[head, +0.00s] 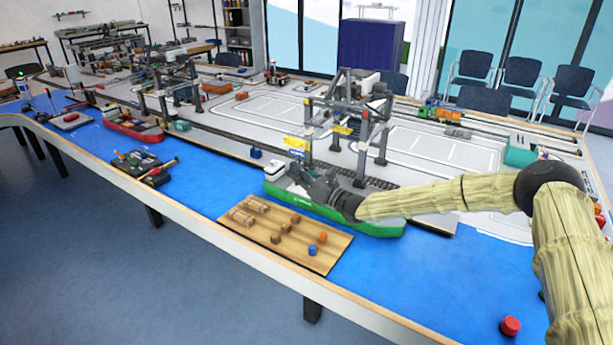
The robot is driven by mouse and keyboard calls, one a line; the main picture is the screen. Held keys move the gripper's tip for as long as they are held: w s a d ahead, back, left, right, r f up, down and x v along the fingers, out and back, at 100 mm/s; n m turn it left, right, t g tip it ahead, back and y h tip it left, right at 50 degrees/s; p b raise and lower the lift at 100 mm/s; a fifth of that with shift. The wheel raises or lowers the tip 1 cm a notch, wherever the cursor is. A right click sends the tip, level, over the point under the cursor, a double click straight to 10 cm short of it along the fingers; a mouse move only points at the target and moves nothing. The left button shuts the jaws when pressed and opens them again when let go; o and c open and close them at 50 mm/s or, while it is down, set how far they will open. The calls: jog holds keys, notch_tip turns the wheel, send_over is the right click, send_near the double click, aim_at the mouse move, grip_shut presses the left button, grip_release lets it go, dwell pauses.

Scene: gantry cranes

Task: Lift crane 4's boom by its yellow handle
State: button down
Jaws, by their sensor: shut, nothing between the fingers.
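A grey gantry crane (366,128) stands at the quay in the middle of the head view. I cannot read a number on it, so I cannot tell whether it is crane 4. A yellow piece (295,142) shows at the left end of its boom, and another yellow piece (343,130) shows nearer its legs. I cannot tell which is the handle. My dark grey gripper (298,172) is shut and empty. It appears in front of and below the boom, over the green ship (335,212), apart from both yellow pieces. The arm reaches in from the right.
A second gantry crane (172,95) stands farther left, beside a red ship (130,126). A wooden board (240,228) with small blocks lies in front of the green ship. A red cylinder (510,326) stands at the front right. Blue surface between board and cylinder is clear.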

jog(key=r+p, duration=0.1)
jog(key=r, duration=0.1)
jog(key=w+r, duration=0.1)
jog(key=r, duration=0.1)
jog(key=shift+w+a+p, duration=0.1)
jog(key=shift+a+p, duration=0.05)
jog(key=shift+p, duration=0.25)
jog(key=shift+r, duration=0.1)
